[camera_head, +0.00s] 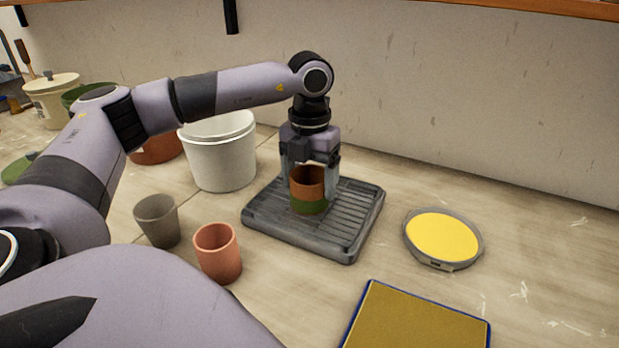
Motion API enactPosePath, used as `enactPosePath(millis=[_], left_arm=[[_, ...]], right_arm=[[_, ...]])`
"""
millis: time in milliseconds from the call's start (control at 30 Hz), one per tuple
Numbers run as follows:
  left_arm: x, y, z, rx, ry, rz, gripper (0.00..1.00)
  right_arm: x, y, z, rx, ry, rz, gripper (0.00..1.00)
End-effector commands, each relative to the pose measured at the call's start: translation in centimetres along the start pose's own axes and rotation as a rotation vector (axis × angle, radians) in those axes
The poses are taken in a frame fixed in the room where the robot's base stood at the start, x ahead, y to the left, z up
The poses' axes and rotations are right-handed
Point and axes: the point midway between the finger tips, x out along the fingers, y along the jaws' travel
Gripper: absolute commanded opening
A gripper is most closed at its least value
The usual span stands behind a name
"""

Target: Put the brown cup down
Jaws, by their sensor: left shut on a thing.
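The brown cup (308,184), with a green band at its base, is upright over the dark grey ribbed tray (270,229). My left gripper (312,172) comes down from above and is shut on the cup, with a finger on either side of it. The cup's base appears at the tray's surface, but I cannot tell whether it touches. My right gripper does not show.
A grey cup (157,222) and a pink-orange cup (218,252) stand left of the tray. A white bucket (222,155) stands behind them. A round yellow-topped disc (442,238) and a blue-edged yellow board (418,318) lie to the right. The far right bench is clear.

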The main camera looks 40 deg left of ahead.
Motion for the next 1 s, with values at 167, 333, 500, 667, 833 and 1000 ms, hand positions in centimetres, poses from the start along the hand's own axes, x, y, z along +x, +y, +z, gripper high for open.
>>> enactPosePath(millis=[167, 333, 500, 667, 833, 1000], left_arm=[[0.0, 0.0, 0.0, 0.000, -0.002, -0.001, 0.44], [0.4, 0.0, 0.0, 0.000, 0.000, -0.001, 0.44], [0.3, 0.0, 0.0, 0.000, 0.000, 0.000, 1.00], [0.3, 0.0, 0.0, 0.000, 0.000, 0.000, 1.00], [-0.9, -0.1, 0.1, 0.000, -0.003, -0.002, 1.00], [-4.3, -0.1, 0.1, 0.001, -0.005, -0.004, 1.00]], right_arm=[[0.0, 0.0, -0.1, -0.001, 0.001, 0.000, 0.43], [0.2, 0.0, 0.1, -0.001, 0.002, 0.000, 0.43], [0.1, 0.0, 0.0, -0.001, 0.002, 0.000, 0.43], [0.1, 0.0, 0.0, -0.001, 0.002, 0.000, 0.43], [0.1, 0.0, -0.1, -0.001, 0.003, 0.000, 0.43], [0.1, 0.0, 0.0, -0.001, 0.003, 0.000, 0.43]])
